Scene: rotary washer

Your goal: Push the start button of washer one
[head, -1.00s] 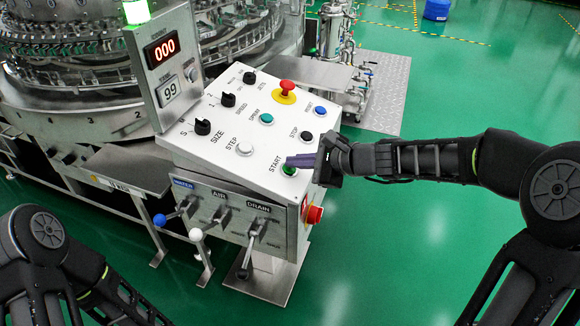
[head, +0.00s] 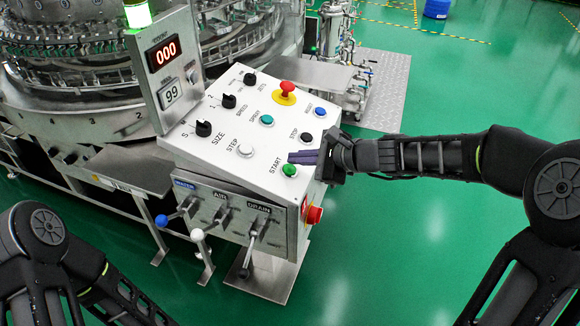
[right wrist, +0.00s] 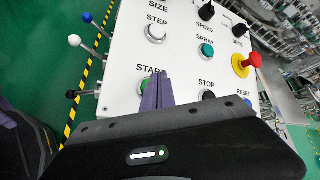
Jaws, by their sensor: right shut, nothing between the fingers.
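The washer's white control panel (head: 222,133) slopes toward me. Its green START button (head: 289,170) is near the panel's lower right edge and fully visible in the head view. My right gripper (head: 293,157) is shut and empty, its purple fingers just above START in the picture, apparently clear of the button. In the right wrist view the fingers (right wrist: 158,90) partly hide the START button (right wrist: 145,85).
STOP (head: 306,137), STEP (head: 245,151) and a red emergency knob (head: 287,88) are on the same panel. A display (head: 163,52) reads 000. Several levers (head: 197,235) stick out below the panel. Green floor is open to the right.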

